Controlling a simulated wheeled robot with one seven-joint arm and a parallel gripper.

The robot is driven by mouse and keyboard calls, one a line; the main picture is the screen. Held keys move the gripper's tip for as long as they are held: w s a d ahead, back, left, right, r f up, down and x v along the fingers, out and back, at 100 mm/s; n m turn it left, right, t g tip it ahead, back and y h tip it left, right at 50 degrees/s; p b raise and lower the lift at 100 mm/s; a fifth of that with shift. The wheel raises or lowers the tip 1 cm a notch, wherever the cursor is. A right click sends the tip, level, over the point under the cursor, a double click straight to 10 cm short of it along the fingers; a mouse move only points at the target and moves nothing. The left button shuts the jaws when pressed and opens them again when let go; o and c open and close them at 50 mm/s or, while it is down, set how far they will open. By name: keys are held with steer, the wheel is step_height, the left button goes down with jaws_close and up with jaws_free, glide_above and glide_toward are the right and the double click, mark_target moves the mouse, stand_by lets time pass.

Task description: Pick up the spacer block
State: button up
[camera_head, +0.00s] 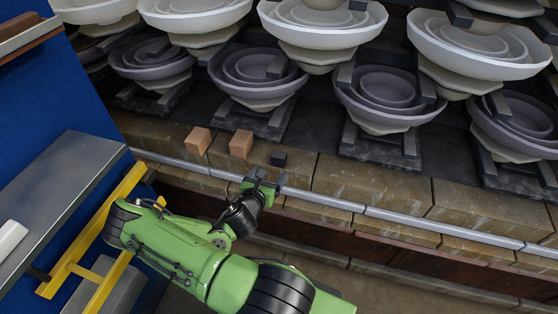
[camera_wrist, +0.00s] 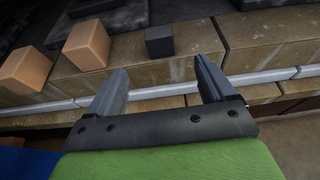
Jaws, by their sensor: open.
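A small dark grey block (camera_head: 278,158), which looks like the spacer block, sits on the brick ledge (camera_head: 350,185). In the wrist view the dark block (camera_wrist: 159,41) lies beyond my fingertips, roughly in line with the gap between them. My gripper (camera_head: 266,178) is open and empty, on the near side of the block and apart from it. Both fingers of my gripper (camera_wrist: 163,76) show in the wrist view, spread wide with nothing between them. The block's underside is hidden.
Two orange-tan blocks (camera_head: 241,144) (camera_head: 198,141) stand left of the dark block. Stacked insulator bowls (camera_head: 258,75), with dark bars between layers, rise behind. A pale metal rail (camera_head: 320,198) runs along the ledge's front. A blue cabinet with a grey shelf (camera_head: 70,170) stands left.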

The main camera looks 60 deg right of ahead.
steer(key=f+b, duration=0.2)
steer(key=b, duration=0.6)
glide_toward(280, 154)
steer(key=d+f, duration=0.2)
steer(key=d, duration=0.1)
steer(key=shift+w+f, duration=0.2)
steer(key=x, duration=0.4)
steer(key=p+x, duration=0.1)
steer(key=x, duration=0.3)
steer(key=shift+w+d+f, duration=0.1)
steer(key=shift+w+d, duration=0.15)
steer(key=c, duration=1.2)
